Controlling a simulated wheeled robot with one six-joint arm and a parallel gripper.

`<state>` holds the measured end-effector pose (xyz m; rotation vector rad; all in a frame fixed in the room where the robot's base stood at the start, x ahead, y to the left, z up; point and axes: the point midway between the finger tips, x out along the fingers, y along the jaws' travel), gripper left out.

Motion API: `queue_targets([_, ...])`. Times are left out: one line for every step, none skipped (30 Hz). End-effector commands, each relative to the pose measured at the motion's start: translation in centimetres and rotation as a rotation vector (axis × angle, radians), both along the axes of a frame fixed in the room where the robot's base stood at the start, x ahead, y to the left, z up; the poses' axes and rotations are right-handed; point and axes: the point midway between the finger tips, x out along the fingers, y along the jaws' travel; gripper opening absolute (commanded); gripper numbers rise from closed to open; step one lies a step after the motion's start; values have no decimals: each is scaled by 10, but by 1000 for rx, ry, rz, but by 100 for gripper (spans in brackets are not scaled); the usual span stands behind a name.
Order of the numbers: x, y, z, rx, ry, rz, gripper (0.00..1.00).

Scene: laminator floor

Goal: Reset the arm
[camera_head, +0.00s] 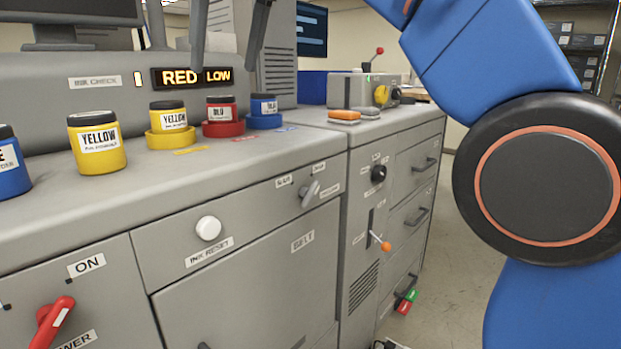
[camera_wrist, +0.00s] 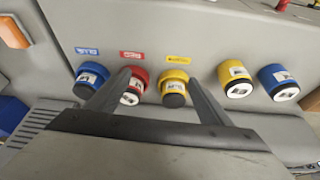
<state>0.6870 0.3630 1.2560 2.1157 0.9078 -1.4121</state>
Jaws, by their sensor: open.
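My gripper (camera_head: 225,72) shows in the head view as two dark fingers reaching down from the top edge, in front of the lit RED LOW display (camera_head: 190,77). It is open with nothing between the fingers. In the wrist view my gripper (camera_wrist: 158,76) has its fingers apart over the counter, with the red jar (camera_wrist: 133,88) and a yellow jar (camera_wrist: 174,84) showing between them. My blue arm fills the right of the head view. The red jar also shows in the head view (camera_head: 221,112), seated in a red ring; no finger visibly touches it.
A ringed yellow jar (camera_head: 168,118) and ringed blue jar (camera_head: 264,108) flank the red jar. A loose yellow jar (camera_head: 97,143) and blue jar (camera_head: 12,168) stand left. The cabinet front bears a white knob (camera_head: 208,228) and red lever (camera_head: 54,322). Floor (camera_head: 445,270) shows at right.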

Motion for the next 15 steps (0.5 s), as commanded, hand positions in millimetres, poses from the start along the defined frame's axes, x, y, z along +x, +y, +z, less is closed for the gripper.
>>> queue_targets([2,-8,-2,1,0,-12,74])
queue_targets([3,-12,-3,0,0,-18,74])
queue_targets([5,-18,-5,0,0,-28,74])
queue_targets([6,-24,-7,0,0,-36,74])
queue_targets([8,-28,-9,0,-1,-43,74])
queue_targets([9,-36,-12,1,-1,-55,74])
queue_targets([11,-42,-14,1,-1,-65,74])
queue_targets([12,-49,-17,1,-2,-75,74])
queue_targets([13,-59,-21,1,-2,-90,74])
queue_targets([15,-67,-25,1,-1,-102,74])
queue_targets([16,-76,-30,2,-1,-116,74])
queue_targets([17,-89,-36,2,-1,-136,74])
queue_targets([17,-100,-42,2,-3,-152,74])
queue_targets([18,-111,-48,2,-2,-169,74])
queue_targets([17,-126,-57,2,-3,-191,74])
